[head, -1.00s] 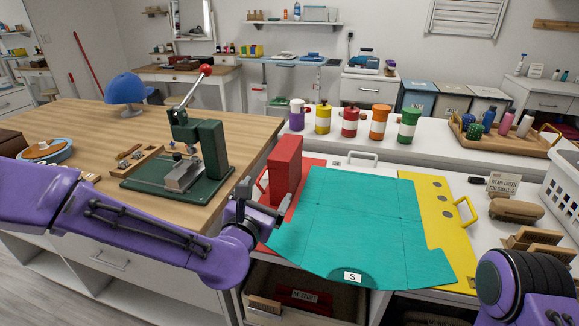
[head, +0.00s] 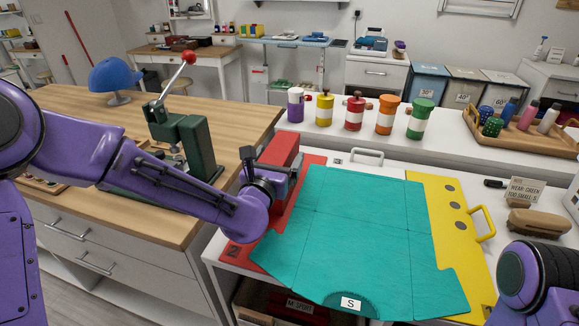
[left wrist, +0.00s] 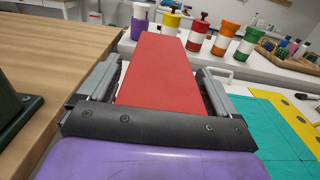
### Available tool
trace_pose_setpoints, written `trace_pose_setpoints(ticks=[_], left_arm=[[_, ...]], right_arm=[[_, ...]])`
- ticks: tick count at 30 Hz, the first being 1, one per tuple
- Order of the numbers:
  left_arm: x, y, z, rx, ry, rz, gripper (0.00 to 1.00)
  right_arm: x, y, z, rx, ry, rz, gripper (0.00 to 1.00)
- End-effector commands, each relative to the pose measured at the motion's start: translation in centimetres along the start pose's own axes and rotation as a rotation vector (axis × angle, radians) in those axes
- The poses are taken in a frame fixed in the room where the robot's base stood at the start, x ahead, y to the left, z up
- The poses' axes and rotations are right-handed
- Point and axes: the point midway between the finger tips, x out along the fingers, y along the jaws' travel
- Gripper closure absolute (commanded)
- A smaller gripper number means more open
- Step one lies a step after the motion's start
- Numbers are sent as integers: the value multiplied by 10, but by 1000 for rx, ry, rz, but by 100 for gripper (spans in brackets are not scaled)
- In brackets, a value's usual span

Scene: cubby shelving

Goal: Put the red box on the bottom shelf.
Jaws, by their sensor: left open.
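My left gripper (head: 284,178) is open, with one finger on each side of the box (left wrist: 158,85). Whether the fingers touch it, I cannot tell. My arm and gripper hide its lower part in the head view. An open shelf space under the counter shows partly at the bottom, with a red labelled item (head: 302,304) inside. My right gripper is out of view.
A teal sheet (head: 370,235) and a yellow board (head: 455,220) cover the counter to the right. A wooden worktop (head: 235,118) with a green press (head: 190,140) lies left. Several coloured jars (head: 354,113) stand behind. My right arm shows at lower right.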

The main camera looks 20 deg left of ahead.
Motion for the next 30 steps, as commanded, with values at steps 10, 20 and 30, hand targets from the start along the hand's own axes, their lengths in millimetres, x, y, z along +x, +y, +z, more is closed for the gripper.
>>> trace_pose_setpoints(ticks=[10,20,30], left_arm=[[0,0,0,0,0,-1,70],[0,-1,2,0,1,-3,100],[-14,6,60,-5,-2,-1,100]], right_arm=[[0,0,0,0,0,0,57],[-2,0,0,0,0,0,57],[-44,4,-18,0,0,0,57]])
